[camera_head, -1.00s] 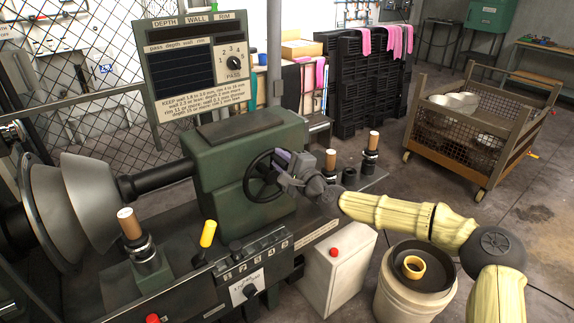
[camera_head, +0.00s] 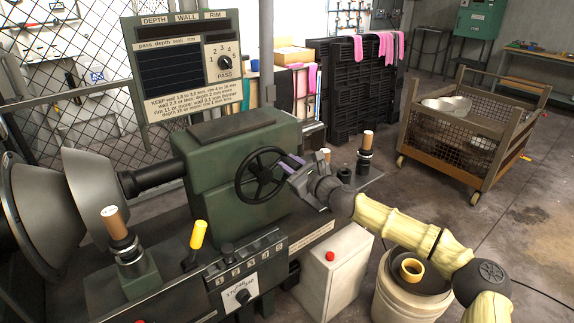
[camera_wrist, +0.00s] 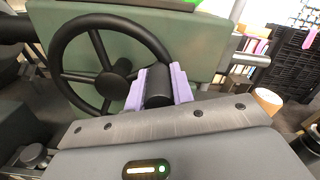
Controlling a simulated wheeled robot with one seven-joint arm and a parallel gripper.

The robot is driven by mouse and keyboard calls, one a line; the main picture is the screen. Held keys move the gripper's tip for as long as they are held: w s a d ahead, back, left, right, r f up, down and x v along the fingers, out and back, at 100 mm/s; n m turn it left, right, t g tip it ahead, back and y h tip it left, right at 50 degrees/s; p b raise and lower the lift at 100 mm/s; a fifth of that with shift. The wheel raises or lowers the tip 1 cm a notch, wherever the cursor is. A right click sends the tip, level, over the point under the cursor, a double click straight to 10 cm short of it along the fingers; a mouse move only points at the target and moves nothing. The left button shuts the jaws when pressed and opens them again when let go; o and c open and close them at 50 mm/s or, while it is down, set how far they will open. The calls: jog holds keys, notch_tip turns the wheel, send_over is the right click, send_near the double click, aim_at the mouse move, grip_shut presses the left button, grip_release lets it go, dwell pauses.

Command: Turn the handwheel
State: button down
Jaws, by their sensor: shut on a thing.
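The handwheel (camera_head: 263,175) is black and spoked, on the front of the green tailstock (camera_head: 225,150). It also shows in the wrist view (camera_wrist: 113,86), upright, with most of its rim in sight. My gripper (camera_head: 291,163) is at the right side of the rim. In the wrist view its two purple fingers (camera_wrist: 159,84) stand on either side of a dark, rounded crank grip (camera_wrist: 158,92) at the wheel's lower right. They are shut on this grip. The fingers and the gripper body hide part of the rim there.
Posts with wooden-topped tools (camera_head: 366,150) stand right of the wheel. A yellow-handled lever (camera_head: 198,235) rises in front of the tailstock. A white box with a red button (camera_head: 332,270) and a bucket (camera_head: 405,300) stand under my arm. A wire-sided cart (camera_head: 470,140) is farther right.

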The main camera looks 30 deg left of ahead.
jog(key=shift+w+d+f+m+b, duration=0.15)
jog(key=shift+f+m+b, duration=0.6)
jog(key=shift+f+m, duration=0.95)
jog(key=shift+w+f+m+b, duration=0.25)
jog(key=shift+f+m+b, duration=0.6)
jog(key=shift+m, duration=1.55)
jog(key=shift+f, duration=0.2)
jog(key=c, duration=1.2)
grip_release()
jog(key=shift+r, duration=0.1)
jog(key=shift+d, duration=0.15)
jog(key=v, duration=1.7)
jog(key=shift+s+p, duration=0.2)
jog(key=shift+p, duration=0.1)
